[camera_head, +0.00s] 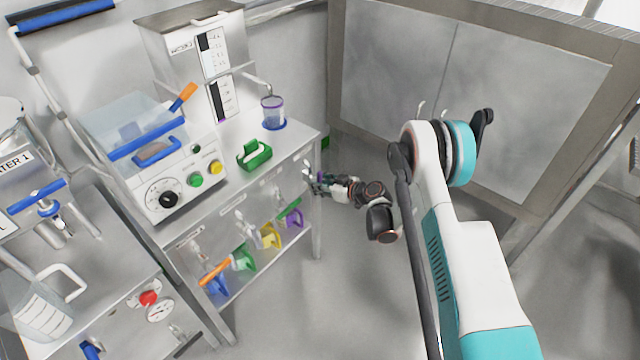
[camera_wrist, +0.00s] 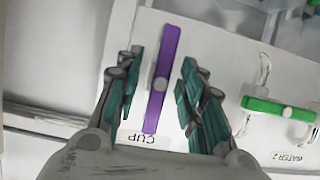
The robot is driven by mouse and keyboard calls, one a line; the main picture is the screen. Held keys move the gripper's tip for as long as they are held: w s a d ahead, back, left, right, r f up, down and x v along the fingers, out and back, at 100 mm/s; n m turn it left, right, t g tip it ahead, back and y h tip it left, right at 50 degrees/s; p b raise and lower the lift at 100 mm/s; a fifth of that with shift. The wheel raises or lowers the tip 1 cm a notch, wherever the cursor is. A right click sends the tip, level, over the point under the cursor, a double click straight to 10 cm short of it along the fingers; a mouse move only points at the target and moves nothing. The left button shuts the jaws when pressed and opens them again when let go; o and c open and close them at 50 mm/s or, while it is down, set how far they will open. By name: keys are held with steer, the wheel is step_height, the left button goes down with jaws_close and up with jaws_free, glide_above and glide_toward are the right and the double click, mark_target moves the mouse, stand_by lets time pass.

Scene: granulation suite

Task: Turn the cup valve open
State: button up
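The cup valve's purple handle (camera_wrist: 160,80) is a long straight bar with a round grey pivot. It stands nearly upright, slightly tilted, in the wrist view, above a label reading CUP (camera_wrist: 143,139). My gripper (camera_wrist: 157,82) is open, with its teal-padded fingers on either side of the handle and visible gaps on both sides. In the head view my gripper (camera_head: 318,184) is beside the right end of the bench; the valve handle is too small or hidden to make out clearly there.
A green valve handle (camera_wrist: 279,109) labelled WATER 2 lies nearly level to the right. Grey cabinet doors (camera_head: 500,90) stand behind; the floor beside my arm is clear.

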steer(key=v, duration=0.7)
steer(key=shift+s+d+r, duration=0.1)
steer(key=shift+r, duration=0.05)
steer(key=s+d+r+m+h, duration=0.2)
steer(key=s+r, duration=0.1)
steer(key=r, duration=0.6)
steer(key=s+d+r+m+g+h, duration=0.1)
steer(key=s+d+r, duration=0.15)
steer(key=r, duration=0.65)
steer(key=s+d+r+m+h, duration=0.2)
steer(key=s+r, duration=0.2)
steer(key=r, duration=0.5)
steer(key=s+d+r+m+h, duration=0.1)
steer(key=s+d+r, duration=0.25)
steer(key=s, duration=0.45)
steer(key=s+d+r+m+h, duration=0.2)
steer(key=s+r, duration=0.2)
steer(key=s, duration=0.3)
steer(key=s+d+m+h, duration=0.1)
steer(key=s+d, duration=0.1)
steer(key=s, duration=0.5)
steer(key=s+d+m+h, duration=0.1)
steer(key=s+d, duration=0.2)
steer(key=s, duration=0.5)
steer(key=shift+d+m+h, duration=0.3)
steer(key=shift+h, duration=0.1)
